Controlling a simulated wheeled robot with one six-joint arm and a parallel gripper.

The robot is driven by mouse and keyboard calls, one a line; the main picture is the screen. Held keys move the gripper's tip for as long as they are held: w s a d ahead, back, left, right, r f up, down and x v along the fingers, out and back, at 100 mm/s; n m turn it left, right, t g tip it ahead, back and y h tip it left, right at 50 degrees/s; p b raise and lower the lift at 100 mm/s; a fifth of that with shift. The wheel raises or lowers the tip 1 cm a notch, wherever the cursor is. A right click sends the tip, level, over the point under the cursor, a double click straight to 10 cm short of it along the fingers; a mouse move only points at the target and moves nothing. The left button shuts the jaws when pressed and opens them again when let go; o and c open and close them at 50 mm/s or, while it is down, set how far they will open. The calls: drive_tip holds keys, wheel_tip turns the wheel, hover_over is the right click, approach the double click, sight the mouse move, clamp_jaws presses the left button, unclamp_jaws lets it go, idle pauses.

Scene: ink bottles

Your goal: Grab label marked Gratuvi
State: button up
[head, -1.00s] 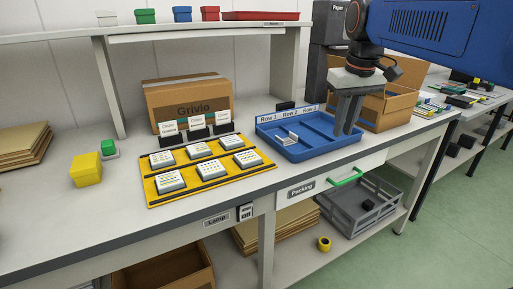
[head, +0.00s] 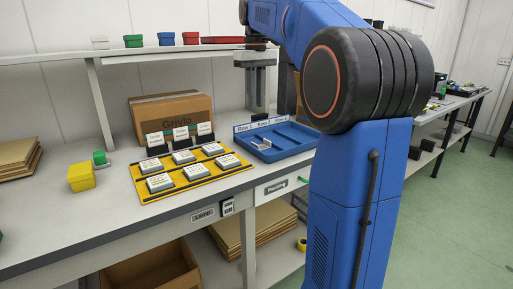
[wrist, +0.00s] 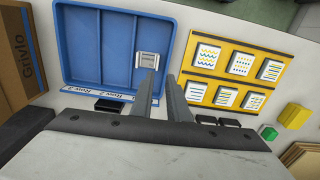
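Three white labels stand in black holders behind the yellow mat: left label (head: 154,139), middle label (head: 181,134) and right label (head: 204,129). Their print is too small to read, so I cannot tell which says Gratuvi. In the wrist view, dark holders (wrist: 206,120) show beside my gripper, seen from above with their labels not readable. My gripper (head: 259,110) points down behind the blue tray, right of the labels. In the wrist view, my gripper (wrist: 166,78) has its fingers apart with nothing held between them.
The blue tray (head: 302,140) has row compartments and holds a white piece (wrist: 148,65). The yellow mat (head: 215,177) bears several white boxes. A Grivlo carton (head: 150,112) stands behind the labels, under a shelf (head: 120,51). A yellow box (head: 81,178) sits left.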

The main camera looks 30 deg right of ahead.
approach(261, 144)
drive_tip(key=s+a+f, duration=0.1)
drive_tip(key=f, duration=0.1)
drive_tip(key=s+a+f, duration=0.1)
drive_tip(key=f, duration=0.1)
drive_tip(key=s+a+f, duration=0.1)
drive_tip(key=a+f, duration=0.1)
drive_tip(key=shift+f, duration=0.2)
clamp_jaws()
